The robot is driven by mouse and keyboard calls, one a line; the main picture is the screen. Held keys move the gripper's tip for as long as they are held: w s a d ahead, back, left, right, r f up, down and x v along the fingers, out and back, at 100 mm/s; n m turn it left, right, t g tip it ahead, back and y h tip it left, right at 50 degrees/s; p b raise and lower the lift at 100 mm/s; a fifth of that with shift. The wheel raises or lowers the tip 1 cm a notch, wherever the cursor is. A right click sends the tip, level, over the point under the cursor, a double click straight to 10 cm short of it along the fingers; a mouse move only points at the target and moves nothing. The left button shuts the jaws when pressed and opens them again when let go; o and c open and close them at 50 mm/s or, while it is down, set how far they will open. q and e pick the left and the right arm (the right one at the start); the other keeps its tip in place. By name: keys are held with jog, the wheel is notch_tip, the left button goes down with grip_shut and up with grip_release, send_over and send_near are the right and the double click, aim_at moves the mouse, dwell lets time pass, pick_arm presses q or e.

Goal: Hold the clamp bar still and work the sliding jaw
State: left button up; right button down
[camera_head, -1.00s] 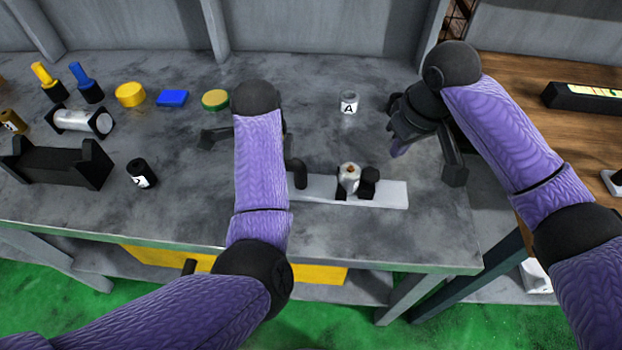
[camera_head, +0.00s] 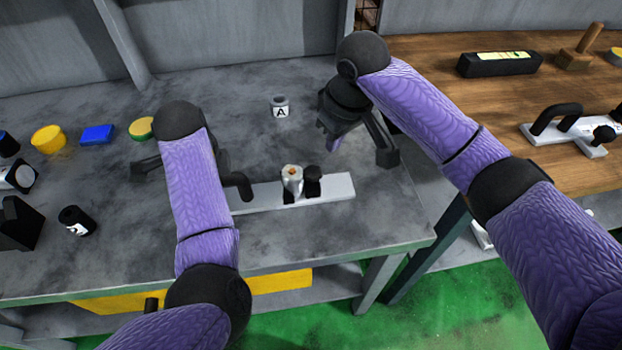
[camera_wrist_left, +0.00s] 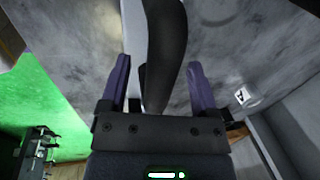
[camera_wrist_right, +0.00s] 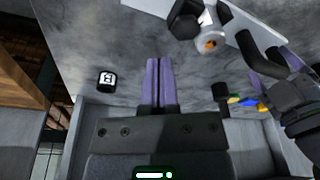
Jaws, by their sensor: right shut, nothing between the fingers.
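The clamp bar (camera_head: 338,187) is a pale flat bar lying on the grey table. A black curved handle (camera_head: 240,184) stands at its left end. A silver cylinder with an orange centre (camera_head: 292,178) and a black knob (camera_head: 313,178) sit side by side on the bar; I cannot tell which is the sliding jaw. In the left wrist view, my left gripper (camera_wrist_left: 160,75) has its purple fingers spread on either side of the handle, with a gap at the left finger. My right gripper (camera_wrist_right: 159,62) is shut and empty, above the table behind the bar's right end.
A small block marked A (camera_head: 280,107) stands behind the bar. Yellow (camera_head: 48,138), blue (camera_head: 97,134) and green-rimmed (camera_head: 142,128) pieces and a black cylinder (camera_head: 77,221) are at left. Another handled bar (camera_head: 550,132) lies on the wooden table at right.

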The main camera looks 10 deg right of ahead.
pick_arm(q)
notch_tip(320, 180, up, 7)
jog(key=s, duration=0.1)
jog(key=shift+s+r, duration=0.15)
jog(key=shift+s, duration=0.05)
jog(key=shift+s, duration=0.1)
dwell(0.4)
